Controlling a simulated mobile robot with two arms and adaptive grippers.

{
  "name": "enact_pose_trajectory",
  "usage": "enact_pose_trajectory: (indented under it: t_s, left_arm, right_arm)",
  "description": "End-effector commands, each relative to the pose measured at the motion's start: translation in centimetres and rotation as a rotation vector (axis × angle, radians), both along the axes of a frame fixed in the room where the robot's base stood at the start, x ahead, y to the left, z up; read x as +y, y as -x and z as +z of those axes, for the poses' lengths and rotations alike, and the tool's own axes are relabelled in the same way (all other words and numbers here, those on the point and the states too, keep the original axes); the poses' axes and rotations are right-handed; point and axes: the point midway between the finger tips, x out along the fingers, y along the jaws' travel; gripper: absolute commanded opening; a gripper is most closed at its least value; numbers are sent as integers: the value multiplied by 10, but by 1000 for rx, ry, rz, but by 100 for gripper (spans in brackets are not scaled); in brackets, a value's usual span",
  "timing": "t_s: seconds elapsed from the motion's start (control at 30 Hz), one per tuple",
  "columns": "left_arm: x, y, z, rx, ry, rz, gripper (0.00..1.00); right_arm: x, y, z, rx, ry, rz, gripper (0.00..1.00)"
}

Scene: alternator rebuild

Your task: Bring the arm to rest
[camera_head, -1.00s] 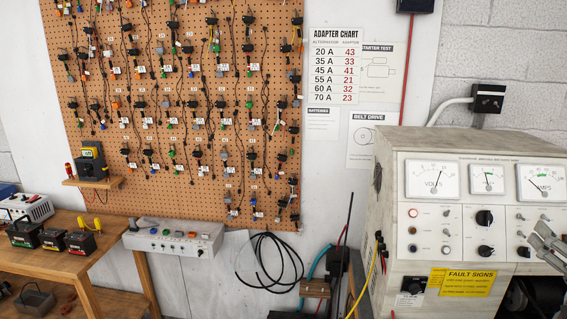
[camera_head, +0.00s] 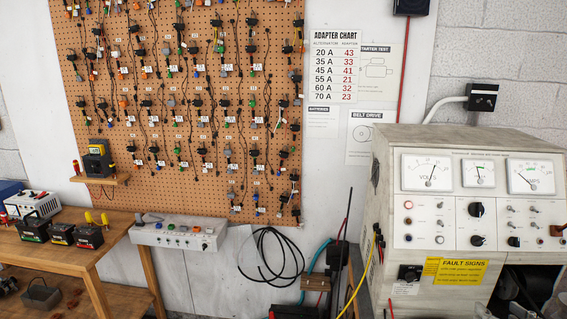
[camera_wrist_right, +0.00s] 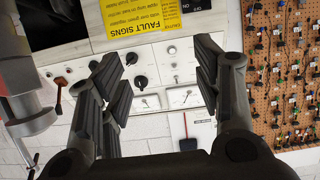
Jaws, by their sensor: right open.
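My right gripper (camera_wrist_right: 158,80) shows in the right wrist view with its two dark ribbed fingers spread apart and nothing between them. Beyond the fingers is the front of the test bench (camera_wrist_right: 155,65), which looks upside down in that view. In the head view the test bench (camera_head: 470,222) stands at the right with its dials and knobs. A small piece of what may be my right arm shows at the bottom right edge of the head view. My left gripper is not in view.
A pegboard (camera_head: 180,120) full of hanging adapters covers the wall. A wooden table (camera_head: 75,255) with several batteries (camera_head: 62,233) stands at the left. A grey switch box (camera_head: 178,233) sits beside it. Black cable (camera_head: 270,258) hangs on the wall. A metal clamp-like part (camera_wrist_right: 25,95) is close left of the right gripper.

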Motion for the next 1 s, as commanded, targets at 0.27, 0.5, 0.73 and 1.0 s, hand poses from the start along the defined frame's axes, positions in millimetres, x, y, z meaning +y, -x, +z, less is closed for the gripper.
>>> enact_pose_trajectory:
  t_s: [0.27,0.5,0.73,1.0]
  left_arm:
    - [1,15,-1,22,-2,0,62]
    - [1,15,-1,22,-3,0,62]
    - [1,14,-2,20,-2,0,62]
    - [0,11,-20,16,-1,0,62]
  right_arm:
    - [115,90,-136,441,26,102,59]
    - [194,178,-182,726,39,183,59]
    - [245,245,-191,921,31,238,59]
    - [242,228,-274,939,37,237,59]
